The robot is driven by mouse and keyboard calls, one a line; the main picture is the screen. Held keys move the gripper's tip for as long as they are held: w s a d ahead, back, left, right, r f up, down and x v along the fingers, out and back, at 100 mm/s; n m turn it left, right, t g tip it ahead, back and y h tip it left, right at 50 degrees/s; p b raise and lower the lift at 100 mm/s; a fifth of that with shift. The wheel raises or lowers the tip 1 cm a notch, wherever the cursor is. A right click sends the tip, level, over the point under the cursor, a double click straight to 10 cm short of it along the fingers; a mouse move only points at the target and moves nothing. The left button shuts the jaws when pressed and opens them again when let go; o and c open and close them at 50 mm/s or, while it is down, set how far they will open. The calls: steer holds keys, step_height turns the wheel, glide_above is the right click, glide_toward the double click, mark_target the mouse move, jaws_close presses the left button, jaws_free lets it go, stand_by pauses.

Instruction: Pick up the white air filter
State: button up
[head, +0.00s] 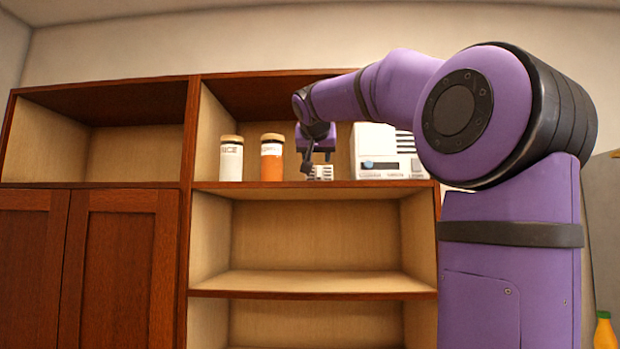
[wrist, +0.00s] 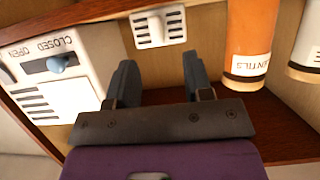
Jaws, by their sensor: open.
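A small white slotted block, which looks like the air filter (wrist: 158,27), sits on the upper shelf. In the wrist view it is at the top, just beyond the gap between my fingers. In the head view this filter (head: 320,173) shows low behind my gripper (head: 314,158), partly hidden by it. My gripper (wrist: 160,65) is open and empty, with its two dark fingers apart and pointing at the filter without visible contact.
A larger white slotted unit (head: 388,152) with a slider marked CLOSED and OPEN stands right of the filter in the head view. An orange jar (head: 271,160) and a white jar (head: 231,160) stand to the left. The shelf below (head: 310,283) is empty.

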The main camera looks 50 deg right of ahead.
mark_target(319, 168)
steer(key=shift+x, duration=4.15)
steer(key=shift+s+d+r, duration=0.1)
steer(key=shift+s+r, duration=0.05)
steer(key=shift+s, duration=0.05)
jaws_close()
